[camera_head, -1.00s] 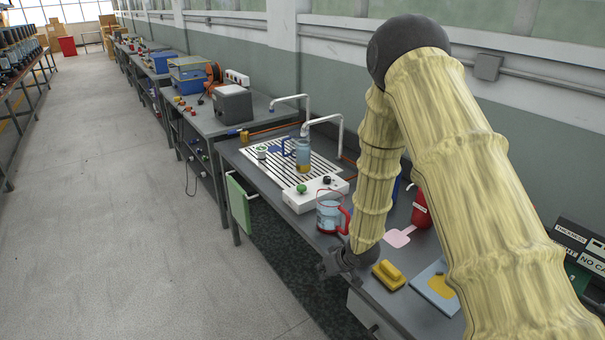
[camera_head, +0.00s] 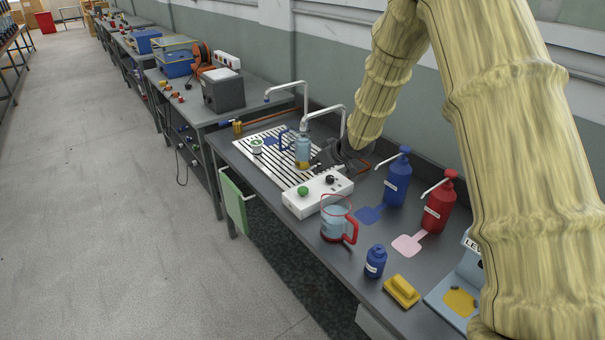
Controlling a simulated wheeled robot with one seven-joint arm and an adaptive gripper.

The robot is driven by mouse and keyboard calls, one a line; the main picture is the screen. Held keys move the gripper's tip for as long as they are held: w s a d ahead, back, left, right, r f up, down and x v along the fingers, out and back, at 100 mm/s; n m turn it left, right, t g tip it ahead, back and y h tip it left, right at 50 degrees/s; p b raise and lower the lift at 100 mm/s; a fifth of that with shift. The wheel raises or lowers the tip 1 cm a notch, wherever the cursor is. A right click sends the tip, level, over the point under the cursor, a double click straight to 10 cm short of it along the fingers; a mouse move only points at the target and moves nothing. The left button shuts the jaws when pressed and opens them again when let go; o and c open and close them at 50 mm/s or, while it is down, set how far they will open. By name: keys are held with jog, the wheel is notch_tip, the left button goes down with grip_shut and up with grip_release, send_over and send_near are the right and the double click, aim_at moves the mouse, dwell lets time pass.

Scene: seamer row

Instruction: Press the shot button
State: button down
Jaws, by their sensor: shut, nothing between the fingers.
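A white control box (camera_head: 318,194) sits at the front of the slatted drain tray (camera_head: 262,161). It carries a round green button (camera_head: 303,191) and a black knob (camera_head: 330,180); I cannot read which is the shot button. My gripper (camera_head: 321,161) is shut and empty. It is above and behind the box, near the black knob and just right of a clear bottle with yellowish contents (camera_head: 303,151). Its fingertips are small and dark here, and I see no contact with the button.
A red-handled jug (camera_head: 336,220) stands in front of the box. Blue (camera_head: 397,180) and red (camera_head: 438,204) pump bottles, a small blue bottle (camera_head: 375,262) and a yellow sponge (camera_head: 401,291) stand to the right.

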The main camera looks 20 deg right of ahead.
jog(key=p, duration=0.3)
send_over(304, 190)
notch_tip(304, 190, down, 8)
jog(key=shift+w+f, duration=0.1)
jog(key=shift+f, duration=0.05)
jog(key=shift+f+p, duration=0.55)
jog(key=shift+f, duration=0.75)
